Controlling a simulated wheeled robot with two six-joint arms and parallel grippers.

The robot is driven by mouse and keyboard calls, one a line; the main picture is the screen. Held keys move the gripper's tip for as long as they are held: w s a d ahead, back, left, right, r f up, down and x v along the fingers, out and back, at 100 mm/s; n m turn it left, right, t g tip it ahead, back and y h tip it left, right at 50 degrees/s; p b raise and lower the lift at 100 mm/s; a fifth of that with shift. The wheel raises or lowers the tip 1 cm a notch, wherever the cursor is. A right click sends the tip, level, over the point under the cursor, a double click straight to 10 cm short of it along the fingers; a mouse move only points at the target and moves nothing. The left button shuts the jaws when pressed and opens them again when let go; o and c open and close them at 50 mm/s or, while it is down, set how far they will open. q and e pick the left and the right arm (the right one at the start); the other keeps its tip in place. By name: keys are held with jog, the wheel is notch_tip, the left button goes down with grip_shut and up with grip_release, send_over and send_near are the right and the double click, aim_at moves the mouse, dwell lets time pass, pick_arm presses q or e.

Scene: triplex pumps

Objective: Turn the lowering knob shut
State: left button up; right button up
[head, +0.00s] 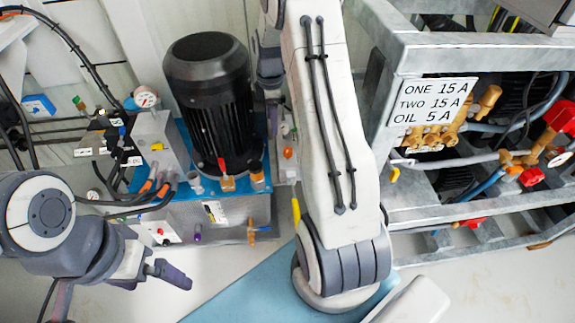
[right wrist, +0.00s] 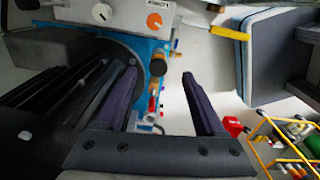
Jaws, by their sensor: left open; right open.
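The lowering knob appears to be the orange round knob (right wrist: 154,20) on a pale panel at the top of the right wrist view, beside a small, partly cut-off label. In the head view an orange knob (head: 288,153) shows just left of my right arm. I cannot tell how far it is turned. My right gripper (right wrist: 160,74) is open and empty, its fingers apart from the knob and pointing toward the blue-topped unit. In the head view it is mostly hidden behind my arm, beside the motor. My left gripper (head: 125,283) is open and empty at the lower left.
A black ribbed motor (head: 208,95) stands on the pump unit, close to my right gripper. A yellow handle (right wrist: 230,33) juts out near the orange knob. A metal frame (head: 440,50) with brass valves and red handles stands at the right.

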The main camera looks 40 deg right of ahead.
jog(key=b, duration=0.2)
send_near(288, 150)
jog(key=shift+n, duration=0.3)
notch_tip(288, 150, down, 10)
jog(key=shift+r+b, duration=0.25)
jog(key=shift+b, duration=0.95)
pick_arm(q)
notch_tip(288, 150, down, 6)
jog(key=shift+r, duration=0.1)
pick_arm(e)
grip_shut()
